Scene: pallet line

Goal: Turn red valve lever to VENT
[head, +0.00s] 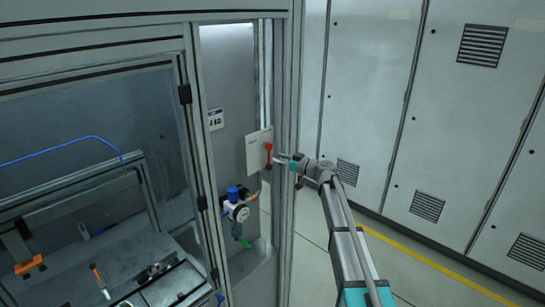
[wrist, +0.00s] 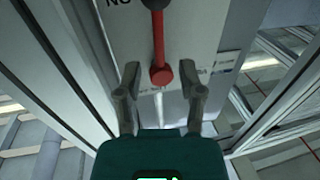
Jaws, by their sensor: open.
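The red valve lever (head: 269,152) is on a pale plate (head: 255,153) inside the narrow opening of the machine frame. In the wrist view the lever (wrist: 159,42) runs from a dark pivot at the top edge down to a round red knob. My gripper (head: 279,160) is at the lever from the right. In the wrist view its two fingers (wrist: 160,92) are spread, one each side of the knob, with gaps visible on both sides. Part of a label, "NO", shows at the top left of the plate; a VENT mark is not readable.
A blue-capped regulator with a round gauge (head: 240,212) sits below the plate. A frame post (head: 287,100) stands close beside my gripper. Grey cabinets (head: 375,90) line the right, with clear floor (head: 310,240) before them. A glazed enclosure (head: 85,110) fills the left.

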